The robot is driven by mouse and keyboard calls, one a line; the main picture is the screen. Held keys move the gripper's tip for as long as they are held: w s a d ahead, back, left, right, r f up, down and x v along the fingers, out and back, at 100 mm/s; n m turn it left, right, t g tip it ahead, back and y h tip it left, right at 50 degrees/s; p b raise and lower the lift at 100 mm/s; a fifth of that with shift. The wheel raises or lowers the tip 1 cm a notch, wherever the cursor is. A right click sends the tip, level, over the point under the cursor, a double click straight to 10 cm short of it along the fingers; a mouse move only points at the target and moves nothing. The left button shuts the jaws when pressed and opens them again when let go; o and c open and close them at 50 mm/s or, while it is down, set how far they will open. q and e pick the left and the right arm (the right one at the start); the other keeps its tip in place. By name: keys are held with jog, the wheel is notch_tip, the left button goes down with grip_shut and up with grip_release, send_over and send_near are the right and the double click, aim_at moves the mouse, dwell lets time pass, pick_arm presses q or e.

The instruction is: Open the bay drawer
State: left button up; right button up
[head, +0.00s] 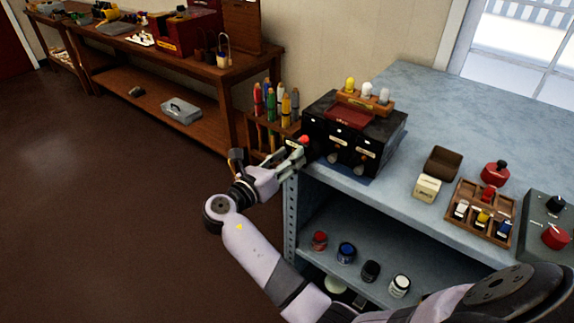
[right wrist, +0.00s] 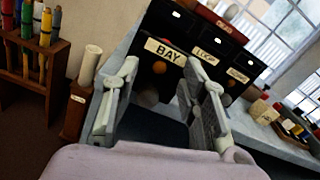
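A black cabinet (head: 345,130) with a row of small drawers stands on the blue-grey bench. In the right wrist view, the bay drawer is the leftmost, with a cream BAY label (right wrist: 165,50) and a round brown knob (right wrist: 158,68) below it. Its front looks flush with the neighbouring drawers. My right gripper (head: 302,150) is at the cabinet's left front in the head view and hides part of that corner. In its wrist view the right gripper (right wrist: 160,80) is open, with its fingers apart on either side of the knob; contact is not clear. My left gripper is not in view.
A wooden rack (head: 275,120) of coloured-handled tools stands left of the cabinet, close to my right gripper. A brown open box (head: 443,162) and a compartment tray (head: 480,212) are to the right on the bench (head: 440,105). The lower shelf holds several jars.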

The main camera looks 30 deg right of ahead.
notch_tip(320, 180, up, 7)
dwell(0.3)
dwell(0.5)
